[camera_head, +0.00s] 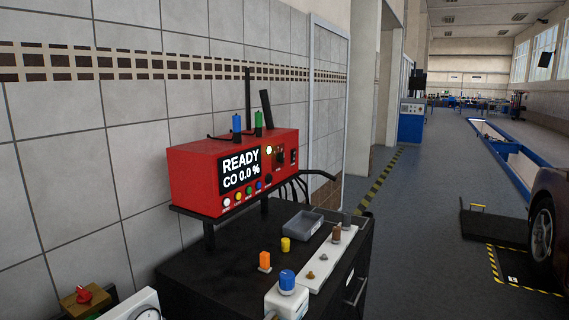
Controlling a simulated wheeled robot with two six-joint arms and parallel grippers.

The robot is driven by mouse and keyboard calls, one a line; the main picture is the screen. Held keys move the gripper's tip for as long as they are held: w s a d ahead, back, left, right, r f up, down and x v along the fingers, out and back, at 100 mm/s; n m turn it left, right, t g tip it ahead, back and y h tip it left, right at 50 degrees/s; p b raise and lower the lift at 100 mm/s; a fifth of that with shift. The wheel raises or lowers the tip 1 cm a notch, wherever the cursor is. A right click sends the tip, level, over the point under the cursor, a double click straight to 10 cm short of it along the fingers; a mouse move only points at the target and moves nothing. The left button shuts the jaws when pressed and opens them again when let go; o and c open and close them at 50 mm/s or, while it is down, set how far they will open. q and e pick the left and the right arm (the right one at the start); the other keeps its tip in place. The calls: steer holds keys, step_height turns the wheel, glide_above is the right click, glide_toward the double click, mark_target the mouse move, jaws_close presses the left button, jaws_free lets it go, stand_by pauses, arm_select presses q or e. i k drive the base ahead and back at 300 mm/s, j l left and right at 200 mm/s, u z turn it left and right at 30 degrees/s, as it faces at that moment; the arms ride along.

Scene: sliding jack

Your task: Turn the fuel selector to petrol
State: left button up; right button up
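A red analyser box (190,170) stands on a black stand against the tiled wall. Its display (240,168) reads "READY" and "CO 0.0 %". On the panel right of the display are a lit round lamp (269,150), a dark knob or dial (280,156), a black round knob (268,180) and a dark switch (294,157). Several small coloured buttons (246,192) run below the display. I cannot read any petrol marking or tell which control is the fuel selector, nor where it points. Neither of my grippers is in view.
The black cabinet top (225,262) holds a grey tray (304,223), an orange block (264,261), a yellow cylinder (285,244), a blue knob on a white box (287,281) and a white strip (325,262) with small parts. A red knob (83,294) and white gauge (140,308) sit lower left.

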mark_target(280, 156)
steer(key=i+l, duration=0.2)
steer(key=l, duration=0.2)
steer(key=i+l+u, duration=0.1)
steer(key=l, duration=0.3)
steer(key=i+l, duration=0.25)
steer(key=l, duration=0.15)
